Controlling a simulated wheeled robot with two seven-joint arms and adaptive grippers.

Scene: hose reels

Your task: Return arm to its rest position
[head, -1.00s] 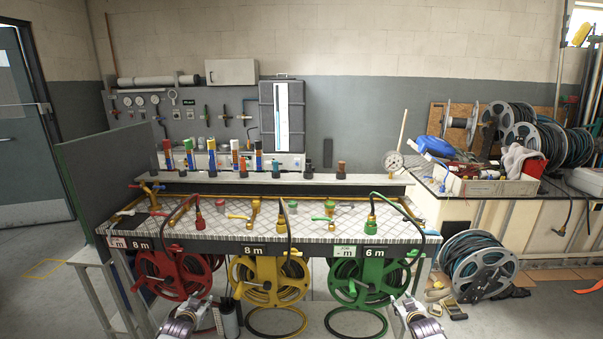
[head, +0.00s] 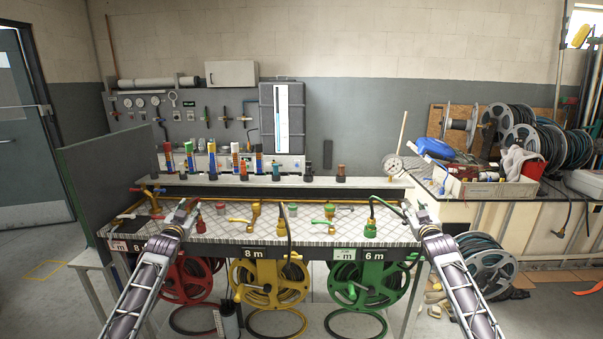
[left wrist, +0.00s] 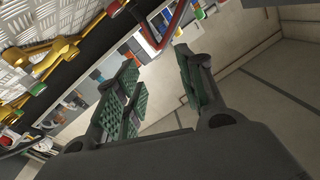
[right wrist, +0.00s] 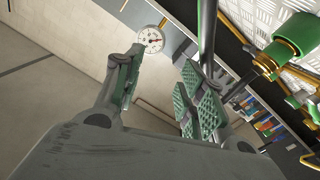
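My left gripper (head: 188,207) is above the left part of the checkered bench top (head: 320,232), near the red hose fitting (head: 200,222). In the left wrist view its fingers (left wrist: 158,92) are apart with nothing between them. My right gripper (head: 412,212) is at the bench's right end, right of the green hose fitting (head: 371,228). In the right wrist view its fingers (right wrist: 165,90) are apart and empty; a dark hose (right wrist: 207,35) passes beyond one finger. Both arms reach up from the bottom of the head view.
Red (head: 182,282), yellow (head: 265,285) and green (head: 365,285) hose reels hang under the bench front. Brass valves (head: 254,214) and a green valve (head: 329,213) stand on the bench. A shelf (head: 350,183) with several coloured fittings runs behind.

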